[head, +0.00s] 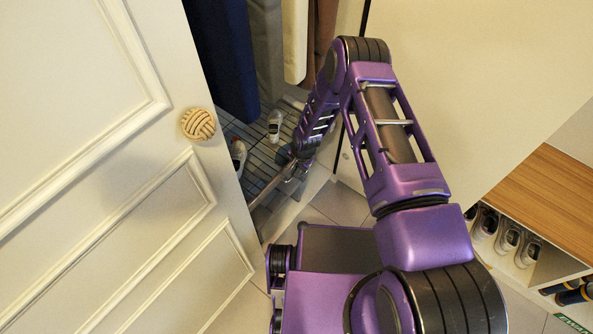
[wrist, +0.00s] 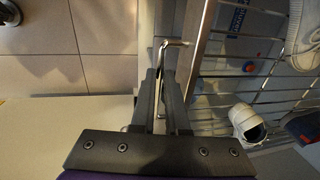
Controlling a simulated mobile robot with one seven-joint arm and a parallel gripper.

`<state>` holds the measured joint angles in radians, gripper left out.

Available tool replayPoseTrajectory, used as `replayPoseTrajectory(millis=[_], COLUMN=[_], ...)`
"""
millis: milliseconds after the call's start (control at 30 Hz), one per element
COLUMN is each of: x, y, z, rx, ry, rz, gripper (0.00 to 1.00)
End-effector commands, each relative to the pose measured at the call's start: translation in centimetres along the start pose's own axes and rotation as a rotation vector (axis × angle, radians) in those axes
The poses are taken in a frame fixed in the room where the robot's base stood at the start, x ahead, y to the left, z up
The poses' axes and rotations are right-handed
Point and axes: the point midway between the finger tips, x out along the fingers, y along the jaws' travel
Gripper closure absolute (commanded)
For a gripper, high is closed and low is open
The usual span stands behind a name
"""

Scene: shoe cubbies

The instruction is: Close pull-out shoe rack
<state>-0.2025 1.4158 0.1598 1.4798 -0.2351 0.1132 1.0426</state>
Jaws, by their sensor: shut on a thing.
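The pull-out shoe rack (head: 263,182) is a wire grid low inside the closet, under hanging clothes. A white shoe (head: 274,125) and another shoe (head: 238,155) rest on it. My gripper (head: 290,171) reaches down to the rack's front area. In the wrist view, my gripper (wrist: 165,72) is shut on a thin metal handle (wrist: 178,43) beside the rack's front rail (wrist: 200,45). The wire grid (wrist: 222,76) extends to the right there, with a white shoe (wrist: 247,124) on it. The fingers hide part of the handle.
A white panelled door (head: 110,170) with a round woven knob (head: 198,124) stands open at the left. A shoe bench (head: 540,205) with shoes underneath is at the right. Tiled floor (wrist: 105,60) is clear in front of the rack. Clothes (head: 225,50) hang above it.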

Motion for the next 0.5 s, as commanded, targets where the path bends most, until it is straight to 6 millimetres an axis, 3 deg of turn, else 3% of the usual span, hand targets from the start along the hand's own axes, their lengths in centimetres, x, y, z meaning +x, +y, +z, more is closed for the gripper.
replayPoseTrajectory(millis=[67, 100, 267, 500], x=[0.07, 0.07, 0.05, -0.04], y=[-0.62, -0.65, -0.57, -0.54], z=[0.22, 0.22, 0.17, 0.07], rx=[-0.003, -0.003, -0.003, -0.002], ry=[0.0, 0.0, 0.0, 0.002], rz=[-0.013, -0.013, -0.012, -0.011], gripper=[1.0, 0.84, 0.58, 0.58])
